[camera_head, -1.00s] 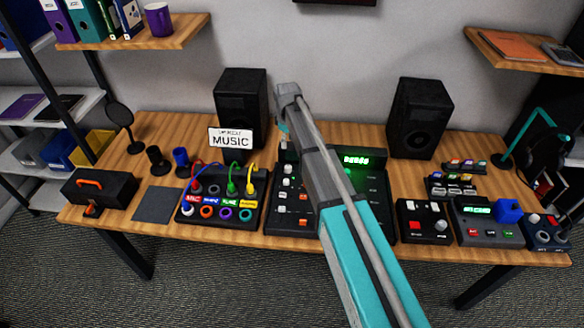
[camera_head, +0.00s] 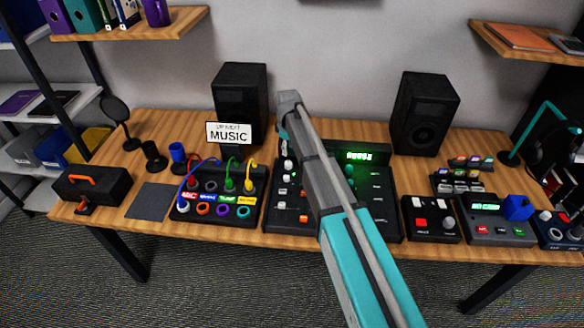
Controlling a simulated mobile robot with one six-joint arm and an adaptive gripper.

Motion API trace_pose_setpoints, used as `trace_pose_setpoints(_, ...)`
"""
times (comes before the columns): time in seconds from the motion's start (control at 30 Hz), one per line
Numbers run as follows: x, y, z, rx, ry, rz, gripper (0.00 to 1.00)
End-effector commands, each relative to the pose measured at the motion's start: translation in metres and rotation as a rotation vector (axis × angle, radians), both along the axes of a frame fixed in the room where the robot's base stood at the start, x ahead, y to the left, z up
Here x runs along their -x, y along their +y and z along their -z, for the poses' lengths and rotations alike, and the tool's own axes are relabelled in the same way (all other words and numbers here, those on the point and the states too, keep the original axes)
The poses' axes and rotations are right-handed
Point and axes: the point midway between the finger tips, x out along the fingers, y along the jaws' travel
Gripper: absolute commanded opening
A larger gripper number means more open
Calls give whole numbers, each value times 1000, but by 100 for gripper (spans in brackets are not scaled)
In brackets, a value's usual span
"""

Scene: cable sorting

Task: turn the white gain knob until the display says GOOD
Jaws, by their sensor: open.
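The black mixer console (camera_head: 290,225) stands mid-table, with white knobs and buttons on its left part. A white knob (camera_head: 288,164) shows at its upper left; I cannot tell for certain that it is the gain knob. The console's display (camera_head: 359,155) shows small green characters, too blurred to read. My arm reaches over the console and hides part of its middle. My gripper (camera_head: 283,136) points down just above and behind that white knob, mostly hidden by my wrist. It is open, and contact with the knob cannot be made out.
A patch box (camera_head: 217,222) with coloured cables is left of the console, below a MUSIC sign (camera_head: 229,133). Black speakers (camera_head: 240,88) (camera_head: 425,112) stand behind on both sides. Small button boxes (camera_head: 430,230) crowd the right. The table's front edge has little free room.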

Motion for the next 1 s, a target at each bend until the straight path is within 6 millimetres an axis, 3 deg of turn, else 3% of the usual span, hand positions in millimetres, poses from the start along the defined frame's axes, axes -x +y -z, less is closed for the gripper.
trace_pose_setpoints(0.7, 0, -1, 58, 0, 0, 1, 56)
trace_pose_setpoints(1.0, 0, -1, 74, 0, 0, 2, 56)
